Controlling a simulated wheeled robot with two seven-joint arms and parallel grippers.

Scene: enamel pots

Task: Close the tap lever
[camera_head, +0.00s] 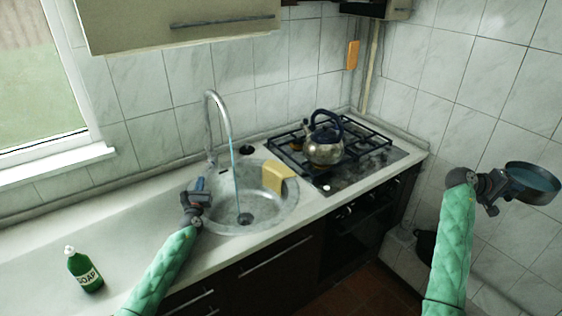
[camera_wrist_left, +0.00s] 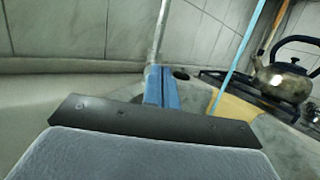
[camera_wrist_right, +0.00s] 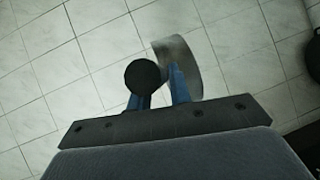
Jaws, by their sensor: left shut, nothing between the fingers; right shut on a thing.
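The tap (camera_head: 217,115) is a tall curved metal spout at the back of the round sink (camera_head: 285,213). A thin blue stream of water (camera_head: 235,175) runs from it to the drain. I cannot make out the lever clearly near the tap's base. My left gripper (camera_head: 198,184) is shut and empty at the sink's left rim, in front of the tap base; its blue fingers (camera_wrist_left: 161,88) show close together in the left wrist view, with the spout behind. My right gripper (camera_head: 492,186) is shut on a dark pot (camera_head: 515,187) and holds it up at the right, its inside bluish.
A kettle (camera_head: 324,146) stands on the gas stove (camera_head: 372,160) to the right. A green soap bottle (camera_head: 84,270) stands on the counter at the left. The counter (camera_head: 110,228) between is clear.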

